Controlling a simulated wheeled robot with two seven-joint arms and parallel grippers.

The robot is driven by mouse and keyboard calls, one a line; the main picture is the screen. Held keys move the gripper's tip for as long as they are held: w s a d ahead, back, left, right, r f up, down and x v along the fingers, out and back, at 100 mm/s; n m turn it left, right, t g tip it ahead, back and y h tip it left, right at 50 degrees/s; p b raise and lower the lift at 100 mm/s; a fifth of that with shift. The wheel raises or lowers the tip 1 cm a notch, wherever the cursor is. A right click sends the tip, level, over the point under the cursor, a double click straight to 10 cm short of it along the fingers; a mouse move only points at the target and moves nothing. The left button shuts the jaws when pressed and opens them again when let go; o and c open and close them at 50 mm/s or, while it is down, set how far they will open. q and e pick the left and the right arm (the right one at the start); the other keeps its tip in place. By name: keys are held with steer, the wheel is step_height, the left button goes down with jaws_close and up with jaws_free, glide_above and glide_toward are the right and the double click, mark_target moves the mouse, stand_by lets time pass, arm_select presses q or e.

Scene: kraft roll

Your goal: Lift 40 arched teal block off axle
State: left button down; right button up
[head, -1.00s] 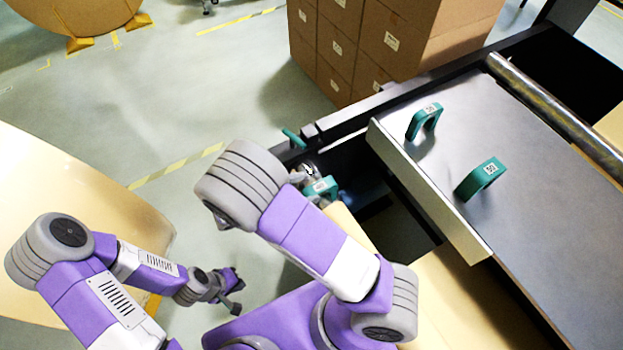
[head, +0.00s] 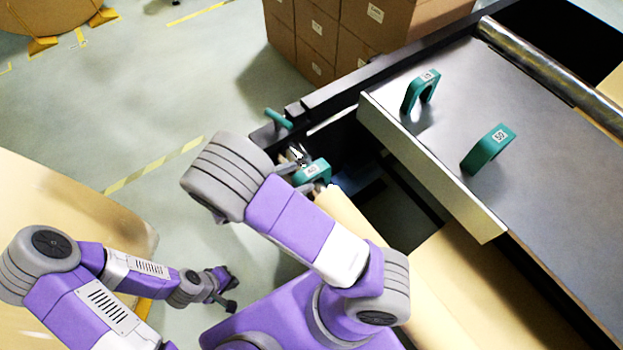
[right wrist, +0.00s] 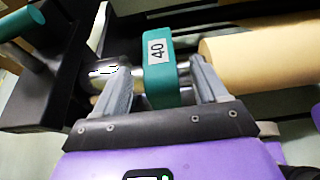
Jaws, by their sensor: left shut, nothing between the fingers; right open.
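The arched teal block marked 40 (right wrist: 160,85) sits on the shiny axle (right wrist: 120,74) in the right wrist view, close to the end of the kraft roll (right wrist: 255,58). In the head view the same block (head: 318,171) shows past my right arm's elbow. My right gripper (right wrist: 163,78) is open, with one finger on each side of the block; I cannot tell whether either finger touches it. My left gripper (head: 228,290) is shut and empty, low over the floor at the left.
Two more arched teal blocks, one marked 50 (head: 488,148) and another behind it (head: 420,92), stand on the grey machine top (head: 545,165). A teal handle (head: 278,118) sticks out near the dark frame. Cardboard boxes (head: 340,35) are stacked behind.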

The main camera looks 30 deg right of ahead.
mark_target(305, 174)
steer(key=x, duration=0.5)
steer(key=shift+w+r+b, duration=0.1)
steer(key=shift+b, duration=0.25)
steer(key=c, duration=1.2)
steer(key=shift+r, duration=0.1)
